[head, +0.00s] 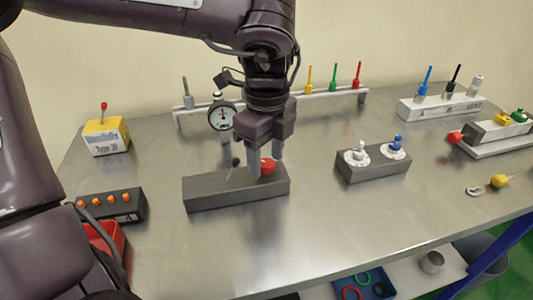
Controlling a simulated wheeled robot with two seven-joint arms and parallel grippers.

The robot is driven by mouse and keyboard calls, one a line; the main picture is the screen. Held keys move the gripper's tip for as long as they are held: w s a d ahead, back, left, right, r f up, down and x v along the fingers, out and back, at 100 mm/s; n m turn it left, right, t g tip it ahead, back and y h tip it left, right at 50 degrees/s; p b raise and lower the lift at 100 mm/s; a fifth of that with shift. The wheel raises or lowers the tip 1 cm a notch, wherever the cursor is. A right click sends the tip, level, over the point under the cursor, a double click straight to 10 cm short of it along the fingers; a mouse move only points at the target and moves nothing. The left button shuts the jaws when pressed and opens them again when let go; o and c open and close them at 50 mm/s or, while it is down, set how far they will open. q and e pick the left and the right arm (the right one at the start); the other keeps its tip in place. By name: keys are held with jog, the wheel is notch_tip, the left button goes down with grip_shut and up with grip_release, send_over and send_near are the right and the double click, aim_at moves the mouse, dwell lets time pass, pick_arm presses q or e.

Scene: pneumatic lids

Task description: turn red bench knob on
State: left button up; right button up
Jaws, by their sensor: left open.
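The red knob (267,166) sits on top of a dark grey block (236,193) in the middle left of the metal bench. A small black knob or lever (235,162) stands on the same block, left of the red one. My left gripper (265,170) points down at the red knob, its fingers open and at the knob's height. The fingers partly cover the knob, so I cannot tell whether they touch it. My right gripper does not show.
A pressure gauge (222,117) stands behind the block. A second block (372,163) with white and blue knobs is to the right. A black box with orange buttons (111,205) is at left, and a yellow box (105,136) stands behind it. The bench's front middle is clear.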

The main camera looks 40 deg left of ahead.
aim_at(267, 162)
pick_arm(q)
notch_tip(267, 162, up, 7)
jog(key=shift+r+p, duration=0.1)
jog(key=shift+p, duration=0.45)
jog(key=shift+r, duration=0.35)
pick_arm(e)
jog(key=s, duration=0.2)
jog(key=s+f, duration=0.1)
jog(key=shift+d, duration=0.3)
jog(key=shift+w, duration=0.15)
